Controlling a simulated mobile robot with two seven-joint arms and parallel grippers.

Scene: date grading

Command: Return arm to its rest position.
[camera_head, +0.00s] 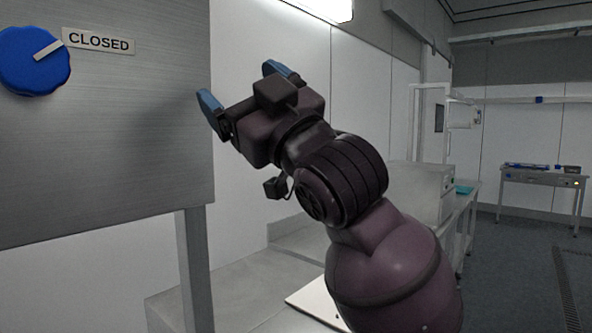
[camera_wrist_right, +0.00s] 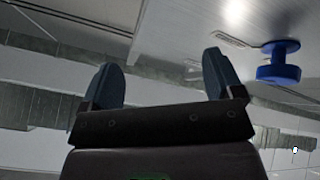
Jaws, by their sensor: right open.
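My right arm reaches up from the lower right in the head view. Its gripper (camera_head: 240,83) has two blue fingertips, spread apart with nothing between them. It is in front of the wall, just right of the metal panel's edge. The right wrist view shows the same open, empty fingers (camera_wrist_right: 163,80). A blue round knob (camera_head: 34,60) with a white pointer is on the panel at the upper left, apart from the gripper. It also shows in the right wrist view (camera_wrist_right: 278,72), to the right of the fingers. My left gripper is in neither view.
The metal panel (camera_head: 110,150) bears a label (camera_head: 98,41) reading CLOSED and stands on a metal post (camera_head: 195,270). A grey bench (camera_head: 235,285) lies below the arm. A grey box-shaped unit (camera_head: 425,185) stands behind it. A table (camera_head: 540,178) is far right, with open floor before it.

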